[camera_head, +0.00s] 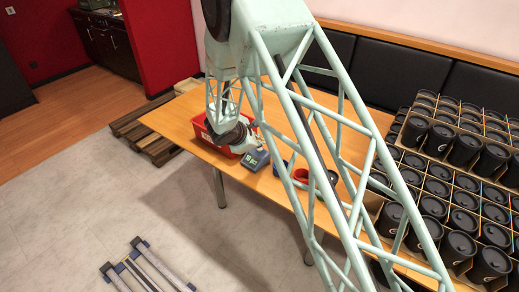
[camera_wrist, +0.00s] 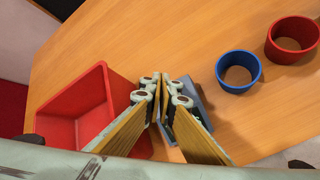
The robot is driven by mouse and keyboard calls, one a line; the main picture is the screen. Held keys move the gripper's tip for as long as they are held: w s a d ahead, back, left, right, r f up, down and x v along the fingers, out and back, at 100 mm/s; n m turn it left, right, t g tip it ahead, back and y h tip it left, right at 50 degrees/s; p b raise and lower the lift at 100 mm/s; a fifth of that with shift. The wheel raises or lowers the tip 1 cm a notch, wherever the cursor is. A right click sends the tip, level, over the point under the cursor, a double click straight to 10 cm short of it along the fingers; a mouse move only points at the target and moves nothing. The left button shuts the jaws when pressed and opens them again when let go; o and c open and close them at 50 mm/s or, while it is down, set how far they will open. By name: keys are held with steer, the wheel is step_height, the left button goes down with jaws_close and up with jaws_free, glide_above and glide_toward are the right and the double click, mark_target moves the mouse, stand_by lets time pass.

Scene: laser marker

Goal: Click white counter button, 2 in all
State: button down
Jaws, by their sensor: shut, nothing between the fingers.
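The counter is a small blue-grey box with a lit display (camera_head: 256,158) on the wooden table, right of the red bin. In the wrist view the counter (camera_wrist: 203,98) is mostly hidden behind my fingers. I cannot make out its white button in either view. My gripper (camera_wrist: 163,82) is shut and empty, its fingertips together over the counter's left part in the wrist view. In the head view my gripper (camera_head: 253,137) is beside and above the counter; I cannot tell whether it touches it.
An open red bin (camera_wrist: 75,102) stands left of the counter. A blue cup (camera_wrist: 239,87) and a red cup (camera_wrist: 293,56) stand to its right. Bare table (camera_wrist: 160,35) lies beyond the fingers.

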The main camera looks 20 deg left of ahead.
mark_target(260, 149)
steer(key=shift+f+b, duration=0.9)
steer(key=shift+b, duration=0.5)
stand_by(1.6)
steer(key=shift+r, duration=0.1)
stand_by(0.3)
steer(key=shift+r, duration=0.8)
steer(key=shift+r, duration=0.15)
steer(key=shift+r+p, duration=0.9)
steer(key=shift+r, duration=1.45)
